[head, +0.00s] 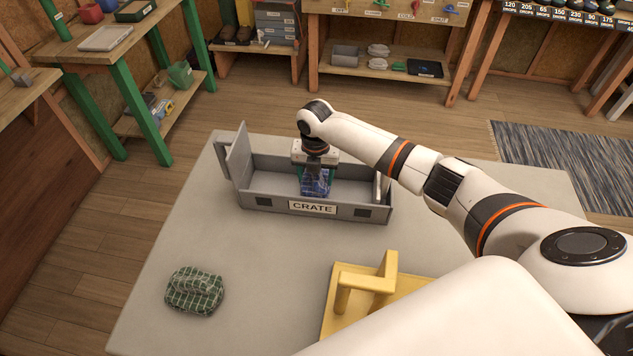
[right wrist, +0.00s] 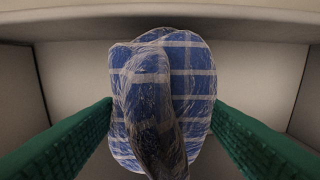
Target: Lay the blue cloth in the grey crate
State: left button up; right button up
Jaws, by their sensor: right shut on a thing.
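The blue cloth (head: 315,184) has white stripes and is bunched up. It also shows in the right wrist view (right wrist: 195,85), between the two green fingers. The grey crate (head: 261,200) stands on the table with a "CRATE" label on its front. My right gripper (head: 316,176) points down inside the crate and is shut on the cloth. In the right wrist view the crate's inner walls surround the cloth. I cannot tell whether the cloth touches the crate floor. My left gripper is not in view.
A green checked cloth (head: 194,291) lies on the table (head: 250,270) at the front left. A yellow stand with a handle (head: 375,283) is at the front middle. The table between them and left of the crate is clear. Shelves stand along the back wall.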

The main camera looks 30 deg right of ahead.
notch_tip(320, 180, down, 3)
jog(key=shift+d+r, duration=0.1)
jog(key=shift+d, duration=0.05)
jog(key=shift+f, duration=0.35)
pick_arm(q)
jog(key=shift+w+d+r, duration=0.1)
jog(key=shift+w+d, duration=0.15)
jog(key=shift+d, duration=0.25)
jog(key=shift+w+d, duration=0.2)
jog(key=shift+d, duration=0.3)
pick_arm(e)
jog(key=shift+f, duration=0.15)
jog(key=o, duration=0.9)
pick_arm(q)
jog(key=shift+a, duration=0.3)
pick_arm(e)
jog(key=shift+o, duration=0.2)
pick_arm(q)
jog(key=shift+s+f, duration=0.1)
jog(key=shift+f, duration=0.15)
pick_arm(e)
notch_tip(320, 180, up, 12)
jog(key=shift+r, duration=0.1)
